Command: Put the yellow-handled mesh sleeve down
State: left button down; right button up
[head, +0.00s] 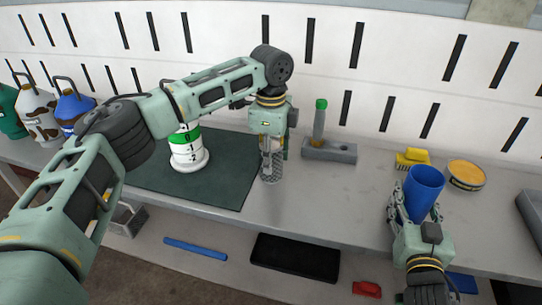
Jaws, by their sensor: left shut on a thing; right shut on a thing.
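My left gripper (272,144) points down over the bench and is shut on a grey mesh sleeve (270,170). The sleeve is upright, just right of the dark green mat. I cannot see its yellow handle, and I cannot tell whether its lower end touches the bench. My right gripper (419,215) is shut on a blue cylinder (425,188) at the right front of the bench. The cylinder is nearly upright with its open top facing up.
A white cylinder with a green band (188,155) stands on the mat (225,183). A grey block (330,150) holding a green-topped tool (320,118), a yellow block (412,157) and a round yellow tin (466,174) stand behind. The bench (325,205) between my grippers is clear.

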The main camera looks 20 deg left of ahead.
pick_arm(q)
jog(key=c, duration=1)
grip_release()
jog(key=shift+f, duration=0.1)
